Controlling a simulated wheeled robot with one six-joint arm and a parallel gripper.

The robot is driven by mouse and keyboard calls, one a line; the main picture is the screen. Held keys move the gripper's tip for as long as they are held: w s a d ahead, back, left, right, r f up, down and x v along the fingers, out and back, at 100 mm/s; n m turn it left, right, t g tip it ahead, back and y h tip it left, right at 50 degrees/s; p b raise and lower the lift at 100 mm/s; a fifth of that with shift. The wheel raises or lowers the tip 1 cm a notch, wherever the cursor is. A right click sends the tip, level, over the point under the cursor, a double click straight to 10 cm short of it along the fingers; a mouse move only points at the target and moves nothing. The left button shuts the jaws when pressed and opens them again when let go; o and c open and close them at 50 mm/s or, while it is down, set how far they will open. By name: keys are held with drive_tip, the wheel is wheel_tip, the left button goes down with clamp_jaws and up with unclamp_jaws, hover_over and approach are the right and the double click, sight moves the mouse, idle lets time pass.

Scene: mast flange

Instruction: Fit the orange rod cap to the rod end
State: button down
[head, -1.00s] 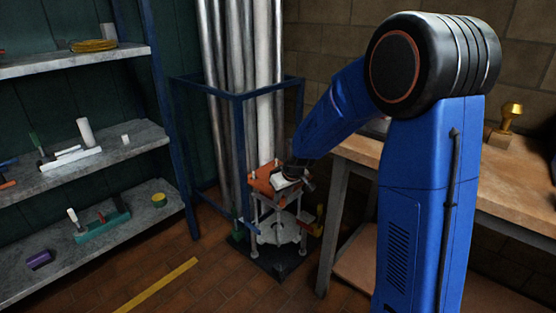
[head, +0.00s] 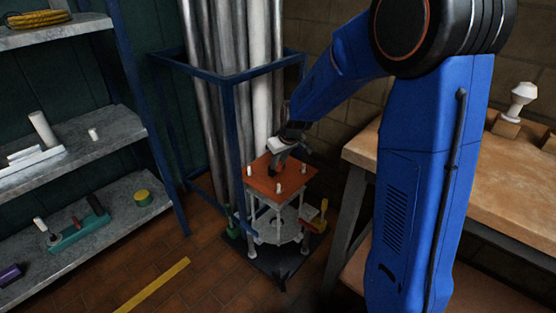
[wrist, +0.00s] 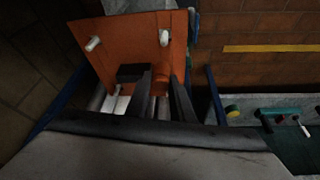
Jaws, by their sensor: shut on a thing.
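The orange rod cap (wrist: 161,82) looks like a short orange cylinder between the dark fingers of my gripper (wrist: 157,78) in the wrist view. My gripper is shut on it, just above or at the orange plate (wrist: 130,40). I cannot tell whether the cap touches a rod end. In the head view my gripper (head: 274,168) points down at the back part of the same plate (head: 265,184) and hides the cap. White rod ends stand up from the plate, one near the front corner (head: 278,188) and one at the right (head: 304,170).
A yellow handle (head: 323,210) is at the stand's right. A wooden bench (head: 440,175) is at right, loaded shelves (head: 95,145) at left. The floor in front is clear.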

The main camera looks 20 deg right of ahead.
drive_tip(key=shift+f+m, duration=0.15)
drive_tip(key=shift+m, duration=0.15)
drive_tip(key=shift+f, duration=2.75)
drive_tip(key=shift+f, duration=2.1)
drive_tip(key=c, duration=1.5)
unclamp_jaws()
drive_tip(key=v, duration=1.7)
drive_tip(key=shift+s+a+r, duration=0.1)
drive_tip(key=shift+a+r, duration=0.1)
